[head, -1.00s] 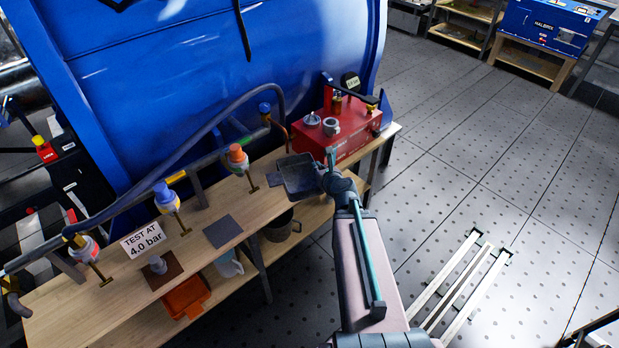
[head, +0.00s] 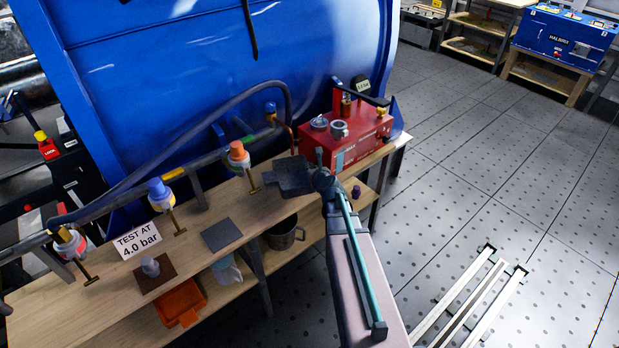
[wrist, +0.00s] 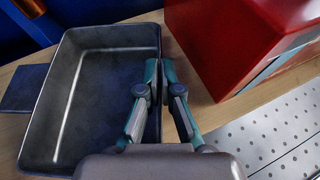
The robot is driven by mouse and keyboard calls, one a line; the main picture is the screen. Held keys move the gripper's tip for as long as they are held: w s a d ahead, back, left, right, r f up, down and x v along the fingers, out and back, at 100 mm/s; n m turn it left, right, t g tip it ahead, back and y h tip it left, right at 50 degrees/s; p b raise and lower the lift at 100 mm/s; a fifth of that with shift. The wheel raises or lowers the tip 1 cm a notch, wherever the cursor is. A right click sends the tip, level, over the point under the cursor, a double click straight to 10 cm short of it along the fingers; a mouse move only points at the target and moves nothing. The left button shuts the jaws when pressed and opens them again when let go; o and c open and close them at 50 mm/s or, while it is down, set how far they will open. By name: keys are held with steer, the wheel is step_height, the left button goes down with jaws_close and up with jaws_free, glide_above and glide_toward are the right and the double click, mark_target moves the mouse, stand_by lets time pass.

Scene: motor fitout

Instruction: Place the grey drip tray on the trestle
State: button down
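The grey drip tray (head: 292,172) is a shallow, dark metal, open-topped tray at the right part of the wooden trestle top (head: 100,300). It fills the left of the wrist view (wrist: 95,95) and looks empty. My gripper (head: 316,179) is at the tray's right side. In the wrist view its teal fingers (wrist: 160,72) are closed together on the tray's right wall. The tray is over or on the wood. I cannot tell whether its underside touches. A dark square pad (wrist: 22,88) shows partly from beneath the tray's left side.
A red pump box (head: 340,140) stands close right of the tray. Valves with hoses line the back edge, before a large blue tank (head: 190,70). Another dark pad (head: 222,235) and a "TEST AT 4.0 bar" sign (head: 138,240) are to the left. The lower shelf holds an orange bin (head: 180,303).

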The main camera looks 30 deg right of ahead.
steer(key=shift+w+f+b, duration=0.15)
steer(key=shift+f+b, duration=0.65)
steer(key=shift+f, duration=0.1)
steer(key=shift+w+f+b, duration=0.1)
steer(key=shift+f+b, duration=0.7)
steer(key=shift+f, duration=0.1)
steer(key=shift+f, duration=0.15)
steer(key=c, duration=1.3)
jaws_free()
